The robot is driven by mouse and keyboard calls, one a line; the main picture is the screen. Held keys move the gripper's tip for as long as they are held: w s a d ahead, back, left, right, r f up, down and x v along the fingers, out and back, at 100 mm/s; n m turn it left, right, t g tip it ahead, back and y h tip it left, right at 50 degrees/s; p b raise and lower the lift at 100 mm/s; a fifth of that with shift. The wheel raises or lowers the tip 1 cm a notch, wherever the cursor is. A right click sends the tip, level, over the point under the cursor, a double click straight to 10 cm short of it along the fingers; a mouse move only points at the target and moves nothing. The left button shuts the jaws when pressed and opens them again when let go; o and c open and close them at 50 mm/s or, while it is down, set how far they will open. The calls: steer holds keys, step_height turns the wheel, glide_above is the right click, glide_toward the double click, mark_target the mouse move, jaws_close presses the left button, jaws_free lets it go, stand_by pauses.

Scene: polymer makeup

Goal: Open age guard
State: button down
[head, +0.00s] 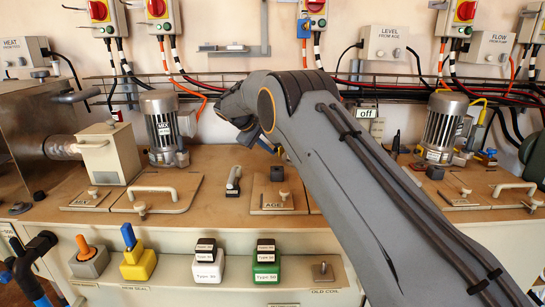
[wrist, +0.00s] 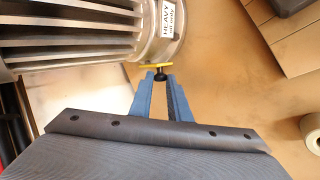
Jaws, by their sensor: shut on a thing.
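In the head view a tan square plate (head: 262,193) labelled AGE lies on the bench, with a dark block (head: 277,173) at its upper edge. I cannot tell whether this plate is the age guard. In the wrist view my gripper (wrist: 160,78) has its blue fingers closed on a small dark stem with a yellow crossbar (wrist: 156,66). The crossbar sits right beside a ribbed metal motor (wrist: 75,30) with a label reading HEAVY. In the head view my fingers are mostly hidden behind my arm.
A motor labelled MIX (head: 162,127) stands left of my arm, and another motor (head: 443,125) to the right. A light upright handle (head: 233,178) stands left of the AGE plate. Lower shelf blocks include orange-topped (head: 88,258), yellow (head: 137,262) and green-based (head: 266,268) ones.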

steer(key=shift+w+a+f+m+g+b, duration=0.25)
steer(key=shift+w+m+g+b, duration=0.25)
steer(key=shift+b, duration=1.25)
steer(key=shift+s+h+b, duration=0.1)
steer(key=shift+h+b, duration=0.2)
steer(key=shift+r+m+b, duration=0.15)
steer(key=shift+m+b, duration=0.25)
steer(key=c, duration=1.9)
jaws_free()
steer(key=shift+c, duration=0.2)
steer(key=v, duration=0.8)
